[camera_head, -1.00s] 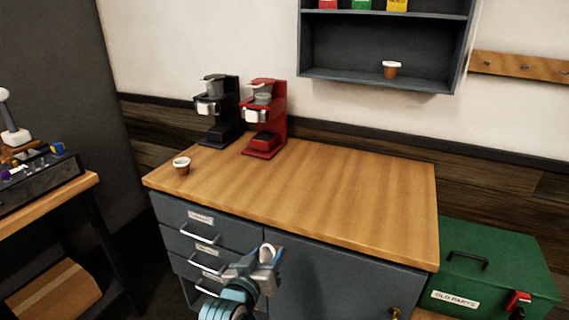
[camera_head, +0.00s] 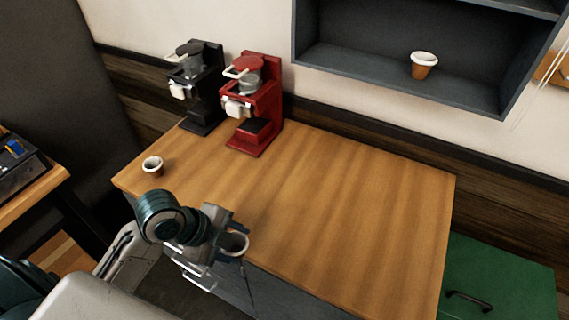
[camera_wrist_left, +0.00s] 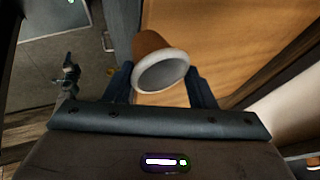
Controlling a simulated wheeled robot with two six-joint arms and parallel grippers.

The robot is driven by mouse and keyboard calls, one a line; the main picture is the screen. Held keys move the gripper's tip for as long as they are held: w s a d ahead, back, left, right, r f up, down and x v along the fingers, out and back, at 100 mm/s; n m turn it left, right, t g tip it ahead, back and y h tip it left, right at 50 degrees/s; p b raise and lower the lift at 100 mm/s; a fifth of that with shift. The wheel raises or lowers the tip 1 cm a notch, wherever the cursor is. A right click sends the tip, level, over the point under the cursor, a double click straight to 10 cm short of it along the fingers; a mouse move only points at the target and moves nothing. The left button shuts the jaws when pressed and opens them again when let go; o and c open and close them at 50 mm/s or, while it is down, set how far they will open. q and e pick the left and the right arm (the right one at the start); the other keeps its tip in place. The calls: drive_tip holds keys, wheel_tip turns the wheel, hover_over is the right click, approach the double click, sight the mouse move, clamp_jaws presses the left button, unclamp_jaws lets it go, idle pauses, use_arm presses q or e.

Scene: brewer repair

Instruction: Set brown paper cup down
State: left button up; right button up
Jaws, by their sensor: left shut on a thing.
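My left gripper (camera_head: 238,241) is shut on a brown paper cup (camera_head: 235,244) with a white rim. In the head view it is at the counter's (camera_head: 330,200) front edge, in front of the drawers. In the left wrist view the cup (camera_wrist_left: 150,43) sits tilted between the two fingers, its pale open mouth facing the camera and wood behind it. Its height above the counter is hard to tell. My right gripper is not in view.
A black brewer (camera_head: 198,90) and a red brewer (camera_head: 255,110) stand at the back left. The counter's middle and right are clear. A green box (camera_head: 500,275) is at right.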

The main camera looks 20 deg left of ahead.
use_arm(q)
drive_tip(key=shift+w+a+f+b, duration=0.1)
drive_tip(key=shift+w+f+b, duration=0.3)
drive_tip(key=shift+b, duration=0.95)
drive_tip(key=shift+w+a+f+b, duration=0.1)
drive_tip(key=shift+w+b, duration=0.6)
drive_tip(key=shift+b, duration=0.65)
drive_tip(key=w, duration=0.4)
drive_tip(key=w+a+p, duration=0.1)
drive_tip(key=w, duration=0.3)
drive_tip(key=w+a+p, duration=0.1)
drive_tip(key=w, duration=0.3)
drive_tip(key=shift+w+a, duration=0.2)
drive_tip(key=shift+w+f, duration=0.15)
drive_tip(key=shift+w, duration=0.2)
drive_tip(key=shift+w+a+f+p, duration=0.1)
drive_tip(key=shift+f+p, duration=0.1)
drive_tip(key=shift+p, duration=0.1)
wheel_tip(320, 180, down, 3)
drive_tip(key=shift+r+p, duration=0.1)
drive_tip(key=shift+p, duration=0.55)
drive_tip(key=shift+f, duration=0.25)
drive_tip(key=o, duration=0.9)
drive_tip(key=shift+o, duration=0.2)
